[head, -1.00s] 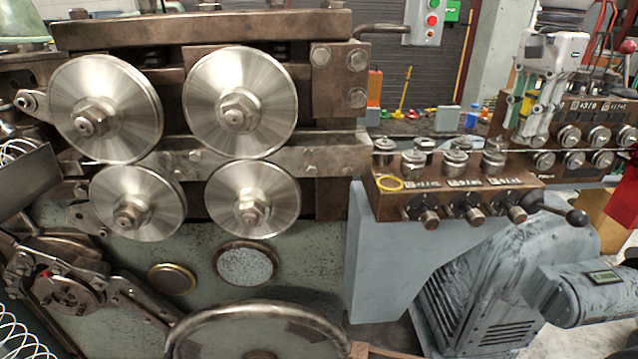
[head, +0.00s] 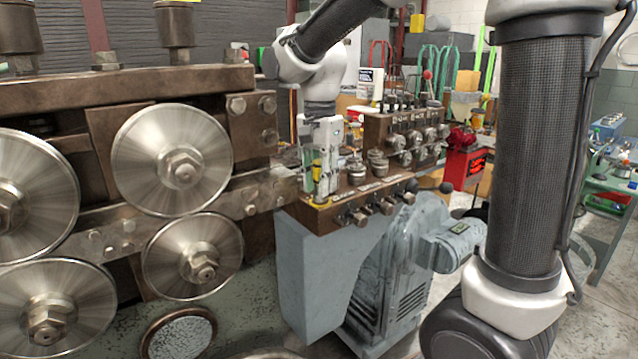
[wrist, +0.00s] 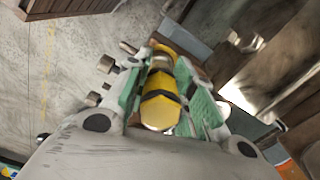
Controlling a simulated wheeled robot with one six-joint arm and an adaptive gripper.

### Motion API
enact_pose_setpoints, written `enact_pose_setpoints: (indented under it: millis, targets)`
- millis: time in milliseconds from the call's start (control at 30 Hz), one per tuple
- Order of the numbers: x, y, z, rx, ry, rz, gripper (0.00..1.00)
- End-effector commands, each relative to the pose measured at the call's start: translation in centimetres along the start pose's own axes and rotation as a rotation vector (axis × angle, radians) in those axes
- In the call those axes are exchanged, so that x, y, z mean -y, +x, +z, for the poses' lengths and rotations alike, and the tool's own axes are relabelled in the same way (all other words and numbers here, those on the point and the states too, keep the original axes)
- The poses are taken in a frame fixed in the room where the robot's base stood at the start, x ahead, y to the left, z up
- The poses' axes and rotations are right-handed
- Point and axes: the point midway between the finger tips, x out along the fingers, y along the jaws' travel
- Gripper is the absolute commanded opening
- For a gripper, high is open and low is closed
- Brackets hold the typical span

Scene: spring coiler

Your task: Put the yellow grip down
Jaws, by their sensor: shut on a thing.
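The yellow grip (head: 317,168) is upright between the fingers of my gripper (head: 321,188) in the head view. In the wrist view the yellow grip (wrist: 160,101), with black bands, lies between the green-padded fingers (wrist: 163,70). My gripper is shut on it and points down over the left end of the brown valve block (head: 345,212). A yellow ring (head: 319,203) lies on that end of the block, right below the fingertips. The grip's lower end is partly hidden, so I cannot tell whether it touches the block.
Large steel rollers (head: 172,160) stand left of the block. Round metal knobs (head: 357,172) stand on the block just right of my gripper. A second brown block with knobs (head: 405,135) is behind. A grey motor (head: 400,270) stands below.

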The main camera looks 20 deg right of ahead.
Motion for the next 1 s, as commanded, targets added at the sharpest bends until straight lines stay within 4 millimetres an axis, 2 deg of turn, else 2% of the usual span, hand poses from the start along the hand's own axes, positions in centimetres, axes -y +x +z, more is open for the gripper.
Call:
enact_pose_setpoints:
  millis: [400, 433, 533, 867, 1000]
  targets:
    - [0.0, 0.8, 0.0, 0.000, 0.000, -0.001, 0.00]
    - [0.0, 0.8, 0.0, 0.000, 0.000, -0.001, 0.28]
    - [0.0, 0.8, 0.0, 0.000, 0.000, -0.001, 0.46]
    - [0.0, 0.6, 0.0, 0.000, 0.000, -0.002, 0.46]
    - [0.1, -0.9, 0.0, -0.001, 0.000, -0.005, 0.46]
